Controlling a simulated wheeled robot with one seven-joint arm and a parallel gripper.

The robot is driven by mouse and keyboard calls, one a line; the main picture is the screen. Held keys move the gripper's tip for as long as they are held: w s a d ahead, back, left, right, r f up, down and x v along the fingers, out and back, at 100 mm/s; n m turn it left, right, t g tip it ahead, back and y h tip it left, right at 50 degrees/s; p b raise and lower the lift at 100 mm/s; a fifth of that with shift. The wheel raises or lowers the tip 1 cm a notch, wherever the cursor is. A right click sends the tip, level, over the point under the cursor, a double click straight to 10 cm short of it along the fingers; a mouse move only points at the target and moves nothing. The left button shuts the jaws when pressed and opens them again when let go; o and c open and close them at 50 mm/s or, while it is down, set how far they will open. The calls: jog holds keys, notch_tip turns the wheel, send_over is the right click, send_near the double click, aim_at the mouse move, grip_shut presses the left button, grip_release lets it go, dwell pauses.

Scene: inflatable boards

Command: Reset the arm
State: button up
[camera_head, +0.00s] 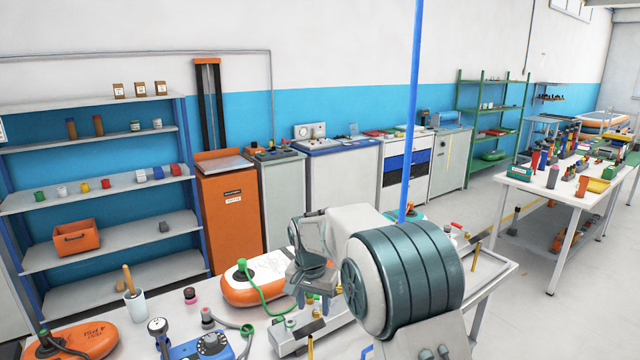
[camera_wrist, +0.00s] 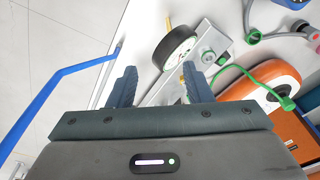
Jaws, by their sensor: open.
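My gripper (camera_head: 314,300) hangs over the near table, pointing down, with my arm's large dark joint to its right in the head view. In the wrist view my gripper (camera_wrist: 160,88) shows two dark ridged fingers spread wide apart with nothing held between them. Beyond the fingertips a round black-rimmed gauge (camera_wrist: 176,48) lies on a metal fixture plate (camera_wrist: 208,38). The gripper appears above these things and apart from them, though the exact height is hard to tell.
The near table (camera_head: 180,312) holds an orange-and-white inflatable board (camera_head: 250,284), another orange board (camera_head: 78,341), a blue device (camera_head: 203,346) and a cup with a wooden handle (camera_head: 135,303). A blue pole (camera_head: 412,110) rises beside my arm. Shelves (camera_head: 110,232) and cabinets line the wall.

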jog(key=s+d+r+n+b, duration=0.1)
jog(key=s+d+r+b, duration=0.1)
jog(key=s+d, duration=0.4)
jog(key=s+d+r+n+b, duration=0.1)
jog(key=s+d+r+b, duration=0.15)
jog(key=s+d, duration=0.45)
jog(key=s+d+f+n+b, duration=0.1)
jog(key=s+f+b, duration=0.1)
jog(key=s, duration=0.7)
jog(key=s+d+f+n+t+b, duration=0.1)
jog(key=s+d+f+b, duration=0.1)
jog(key=s+f, duration=0.3)
jog(key=s, duration=0.4)
jog(key=shift+s+d+t, duration=0.15)
jog(key=shift+s+t, duration=0.15)
jog(key=shift+s, duration=0.1)
